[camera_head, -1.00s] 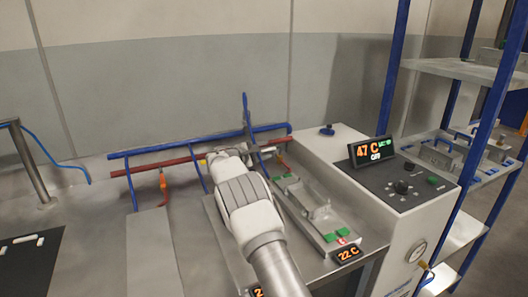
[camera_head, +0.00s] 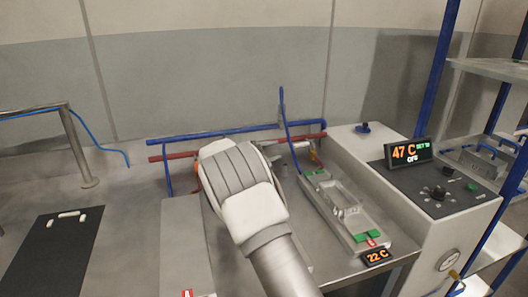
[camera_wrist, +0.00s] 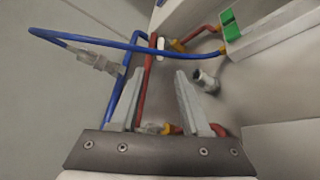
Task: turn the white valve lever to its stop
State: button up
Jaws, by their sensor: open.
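In the wrist view my gripper (camera_wrist: 156,76) is open, its two grey fingers on either side of a red pipe (camera_wrist: 150,85). A small white piece (camera_wrist: 160,48), probably a valve lever, shows beyond the fingertips beside a yellow-orange valve (camera_wrist: 177,45). A second pale piece (camera_wrist: 152,128) with a yellow part lies low between the fingers; I cannot tell for sure which is the task's lever. Nothing is seen held. In the head view my gripper (camera_head: 292,147) is mostly hidden by my white wrist, near the pipes, and no lever can be made out.
A blue pipe (camera_head: 220,133) runs above the red pipe (camera_head: 172,157). A blue hose with a grey connector (camera_wrist: 92,60) crosses the wrist view. A grey stub (camera_wrist: 207,82) stands right of the fingers. A tray (camera_head: 345,212) and a control box (camera_head: 437,188) stand right.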

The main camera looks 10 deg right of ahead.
jog(key=v, duration=0.4)
